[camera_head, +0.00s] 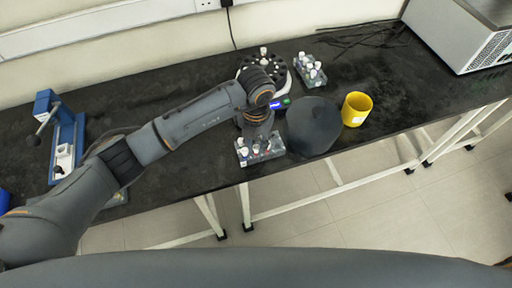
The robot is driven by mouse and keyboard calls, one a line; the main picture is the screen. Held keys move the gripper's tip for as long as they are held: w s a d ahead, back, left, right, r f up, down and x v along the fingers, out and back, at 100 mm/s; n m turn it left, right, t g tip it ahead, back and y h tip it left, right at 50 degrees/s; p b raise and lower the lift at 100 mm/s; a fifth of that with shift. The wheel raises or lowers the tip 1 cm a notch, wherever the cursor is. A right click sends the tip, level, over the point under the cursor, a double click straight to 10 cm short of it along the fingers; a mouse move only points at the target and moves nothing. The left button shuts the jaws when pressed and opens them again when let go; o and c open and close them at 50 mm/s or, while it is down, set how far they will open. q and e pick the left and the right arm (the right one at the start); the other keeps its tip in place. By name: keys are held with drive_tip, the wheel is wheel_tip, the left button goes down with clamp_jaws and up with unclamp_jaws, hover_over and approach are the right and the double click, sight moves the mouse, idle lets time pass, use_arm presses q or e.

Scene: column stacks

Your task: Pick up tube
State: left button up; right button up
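Tubes with white caps (256,149) stand in a small clear rack (244,160) near the front edge of the black bench. My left arm reaches in from the left, and its gripper (257,138) points down just above this rack. The fingertips are too small and too covered by the wrist to tell whether they are open or shut, or whether they touch a tube. A second rack (311,72) with several white-capped tubes stands farther back to the right. My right gripper is not in view.
A round dark device (283,84) with white-capped tubes stands behind my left wrist. A dark rounded shape (313,127), unclear what, is right of the near rack, beside a yellow cup (356,108). A blue stand (66,140) is at left. A white box-shaped machine (465,35) is at back right.

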use_arm(q)
drive_tip(key=shift+f, duration=0.35)
drive_tip(key=c, duration=0.5)
drive_tip(key=shift+r, duration=0.1)
